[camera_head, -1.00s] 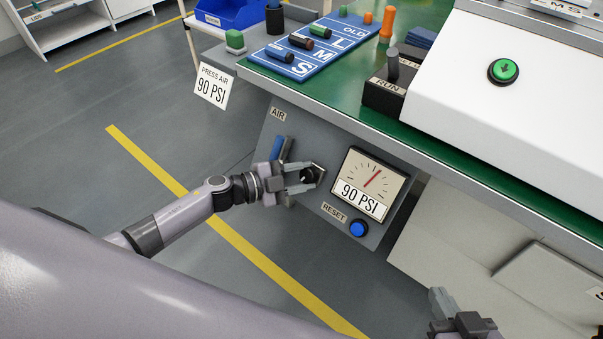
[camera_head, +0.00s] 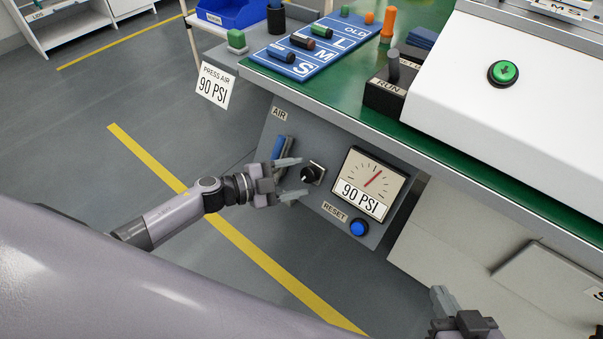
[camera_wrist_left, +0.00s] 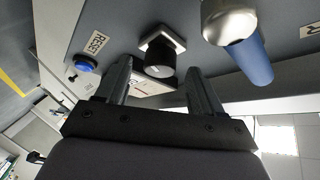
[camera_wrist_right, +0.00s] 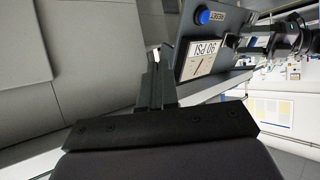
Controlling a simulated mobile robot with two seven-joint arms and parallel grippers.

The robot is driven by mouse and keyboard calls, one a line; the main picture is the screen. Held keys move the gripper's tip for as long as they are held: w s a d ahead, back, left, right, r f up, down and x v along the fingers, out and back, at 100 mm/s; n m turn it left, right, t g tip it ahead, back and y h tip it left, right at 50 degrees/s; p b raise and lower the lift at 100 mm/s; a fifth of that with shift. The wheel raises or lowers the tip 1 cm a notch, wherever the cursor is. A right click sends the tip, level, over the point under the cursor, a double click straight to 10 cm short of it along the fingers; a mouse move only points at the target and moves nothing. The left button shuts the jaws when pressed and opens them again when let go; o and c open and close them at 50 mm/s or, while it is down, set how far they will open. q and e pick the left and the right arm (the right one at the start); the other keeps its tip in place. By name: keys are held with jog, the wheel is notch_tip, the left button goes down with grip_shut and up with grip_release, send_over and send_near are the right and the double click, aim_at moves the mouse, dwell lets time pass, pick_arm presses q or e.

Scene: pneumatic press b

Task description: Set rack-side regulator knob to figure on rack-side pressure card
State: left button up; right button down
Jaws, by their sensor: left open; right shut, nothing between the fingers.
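The black regulator knob (camera_head: 309,173) sits on a square plate on the grey air panel (camera_head: 279,137). My left gripper (camera_head: 289,179) is open and just left of the knob; in the left wrist view the knob (camera_wrist_left: 160,60) lies between and beyond the fingertips, apart from them. The gauge (camera_head: 369,184) reads 90 PSI on its display, with a red needle pointing up and right. The pressure card (camera_head: 213,86) hanging at the table's edge reads PRESS AIR 90 PSI. My right gripper (camera_head: 440,298) is shut and empty, low at the right; it shows in the right wrist view (camera_wrist_right: 156,60).
A blue RESET button (camera_head: 359,228) is below the gauge. A blue-handled lever (camera_head: 279,148) stands close left of the knob, near my left fingers. The green bench top (camera_head: 340,88) overhangs the panel. The floor at the left is open.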

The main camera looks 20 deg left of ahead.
pick_arm(q)
jog(key=v, duration=0.5)
jog(key=shift+p, duration=0.4)
pick_arm(e)
jog(key=shift+s+d+f+g, duration=0.35)
jog(key=shift+d+f, duration=0.2)
jog(key=shift+f, duration=0.2)
